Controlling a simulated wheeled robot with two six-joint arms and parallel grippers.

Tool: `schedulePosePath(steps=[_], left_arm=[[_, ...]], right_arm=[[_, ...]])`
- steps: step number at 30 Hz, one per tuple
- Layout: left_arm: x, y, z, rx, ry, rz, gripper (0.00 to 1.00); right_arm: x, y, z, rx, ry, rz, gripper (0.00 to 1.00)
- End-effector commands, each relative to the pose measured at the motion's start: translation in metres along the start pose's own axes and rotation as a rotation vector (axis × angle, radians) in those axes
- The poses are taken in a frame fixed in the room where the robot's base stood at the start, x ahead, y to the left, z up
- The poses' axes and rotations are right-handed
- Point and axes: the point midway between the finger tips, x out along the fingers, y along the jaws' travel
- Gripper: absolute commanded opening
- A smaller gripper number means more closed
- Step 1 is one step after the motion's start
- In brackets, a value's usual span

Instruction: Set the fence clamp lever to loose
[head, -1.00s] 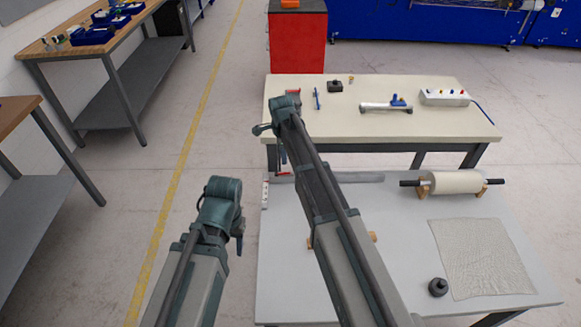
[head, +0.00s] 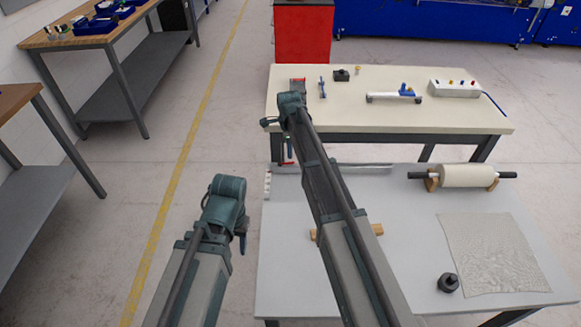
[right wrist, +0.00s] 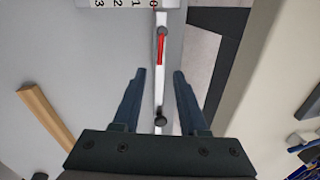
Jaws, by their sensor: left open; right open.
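The fence (head: 350,167) is a pale metal bar along the far edge of the near grey table. In the right wrist view, the fence (right wrist: 159,90) runs upright through the middle with a dark knob towards each end. The red clamp lever (right wrist: 161,49) lies lengthwise along the bar, near its upper knob. My right gripper (right wrist: 160,72) is open, with one finger on each side of the bar and the lever ahead between them. In the head view, my right gripper (head: 289,150) hangs over the table's far left corner. My left gripper (head: 242,238) is open and empty, left of the table.
A white scale (right wrist: 118,3) with numbers is beside the fence's end. A wooden block (right wrist: 45,115) lies on the near table. A roller (head: 466,176), a textured sheet (head: 490,250) and a dark weight (head: 448,283) are to the right. A cream table (head: 400,115) stands behind.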

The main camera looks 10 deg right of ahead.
Motion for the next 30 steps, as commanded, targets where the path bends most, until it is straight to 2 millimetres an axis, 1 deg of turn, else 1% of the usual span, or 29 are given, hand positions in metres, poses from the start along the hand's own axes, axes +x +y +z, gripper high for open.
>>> schedulePosePath(steps=[1,9,12,15,19,26,27,29,30], left_arm=[[0.015,0.001,-0.001,0.000,0.000,0.000,0.50],[0.053,0.005,-0.003,0.000,0.000,0.000,0.50],[0.065,0.006,-0.004,0.000,0.000,0.000,0.50],[0.073,0.007,-0.004,0.000,0.000,0.000,0.50],[0.077,0.007,-0.004,0.001,0.000,0.000,0.50],[0.076,0.007,-0.004,0.001,0.000,0.000,0.50],[0.076,0.007,-0.004,0.001,0.000,0.000,0.50],[0.076,0.007,-0.004,0.001,0.000,0.000,0.50],[0.076,0.007,-0.004,0.001,0.000,0.000,0.50]], right_arm=[[0.015,0.001,0.000,0.000,0.000,0.000,0.42],[0.054,0.001,0.000,0.000,0.000,0.000,0.42],[0.067,0.001,0.000,0.000,0.000,0.000,0.42],[0.075,0.001,0.000,0.000,0.000,0.000,0.42],[0.079,0.000,0.000,0.000,0.000,0.000,0.42],[0.078,0.000,0.000,0.000,0.000,0.000,0.42],[0.078,0.000,0.000,0.000,0.000,0.000,0.40],[0.078,0.000,0.000,0.000,0.000,0.000,0.30],[0.078,0.000,0.000,0.000,0.000,0.000,0.22]])
